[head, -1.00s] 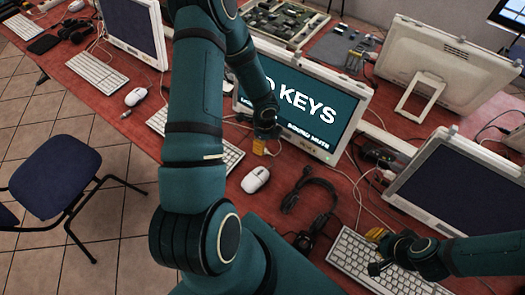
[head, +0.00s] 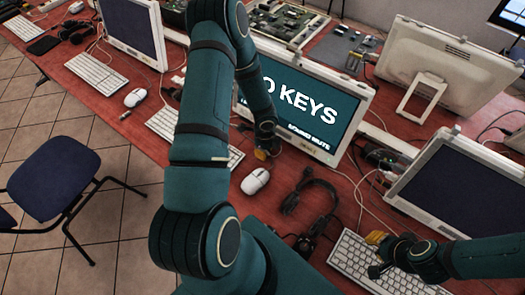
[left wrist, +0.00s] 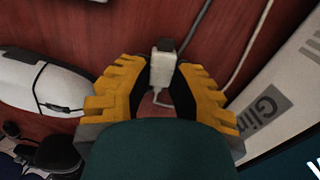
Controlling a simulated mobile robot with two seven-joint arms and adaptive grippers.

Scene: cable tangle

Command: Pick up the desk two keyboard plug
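The keyboard plug (left wrist: 162,70) is a small pale block with a dark end. It shows in the left wrist view between the yellow fingertips of my left gripper (left wrist: 163,68), which look closed in on both its sides. A thin cable loops from its near end. In the head view my left gripper (head: 265,151) is low over the red desk, just above the white mouse; the plug is too small to make out there. My right gripper (head: 375,254) is open and empty over the right-hand keyboard (head: 352,262).
The white mouse (head: 255,181) and a black headset (head: 312,196) lie close by on the red desk (head: 281,176). The monitor reading "KEYS" (head: 305,108) stands just behind my left gripper. A keyboard (head: 163,126) is partly hidden by my left arm. Loose cables run around the monitors.

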